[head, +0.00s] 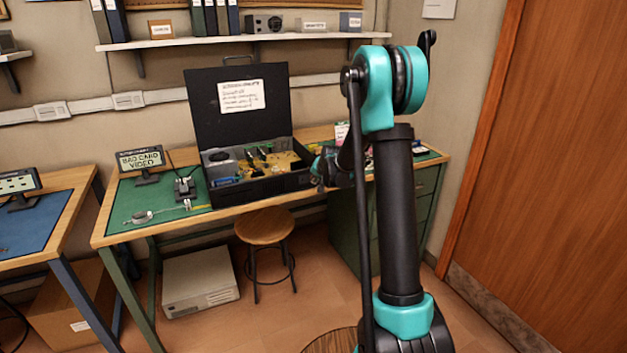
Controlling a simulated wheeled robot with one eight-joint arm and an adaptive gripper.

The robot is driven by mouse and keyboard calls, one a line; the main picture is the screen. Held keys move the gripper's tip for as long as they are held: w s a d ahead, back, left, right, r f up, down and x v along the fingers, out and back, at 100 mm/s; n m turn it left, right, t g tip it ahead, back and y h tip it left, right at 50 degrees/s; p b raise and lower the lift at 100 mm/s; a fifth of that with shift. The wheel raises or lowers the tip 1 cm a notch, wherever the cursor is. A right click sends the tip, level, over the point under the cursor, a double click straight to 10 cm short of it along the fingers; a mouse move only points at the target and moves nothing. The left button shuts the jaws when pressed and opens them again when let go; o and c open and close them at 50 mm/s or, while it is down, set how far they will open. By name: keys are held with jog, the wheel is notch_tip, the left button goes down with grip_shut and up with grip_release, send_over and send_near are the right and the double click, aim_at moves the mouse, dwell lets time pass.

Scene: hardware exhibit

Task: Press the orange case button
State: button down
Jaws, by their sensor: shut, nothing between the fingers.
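An open black case (262,191) stands on the green-topped workbench. Its lid is raised, with a white printed sheet (241,96) inside it. A tan circuit board (284,160) and other small parts lie in the case. I cannot make out an orange button at this size. My gripper (320,171) is small and partly hidden behind my own arm. It is shut and empty, close to the case's right front corner in the picture. I cannot tell whether it touches the case.
A small display (141,159) reading "BAD CARD VIDEO" stands left of the case. A round wooden stool (264,226) stands before the bench, with a beige computer box (200,283) beneath. A shelf (240,39) runs above. A wooden door (545,170) is at right.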

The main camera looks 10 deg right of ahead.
jog(key=shift+s+d, duration=0.3)
jog(key=shift+s, duration=0.5)
jog(key=shift+s, duration=0.1)
jog(key=s, duration=0.1)
jog(key=s+d, duration=0.1)
jog(key=s, duration=0.2)
jog(key=shift+s+d, duration=0.3)
dwell(0.5)
jog(key=s+d+f+n+g+h, duration=0.1)
jog(key=s+n+g, duration=0.1)
jog(key=s, duration=1.7)
jog(key=s+d+f+n+g, duration=0.1)
jog(key=s+d+n+g, duration=0.1)
jog(key=s, duration=1.8)
jog(key=shift+s+d+f+n+h, duration=0.15)
jog(key=shift+s+d+n+h, duration=0.15)
jog(key=shift+n+h, duration=0.15)
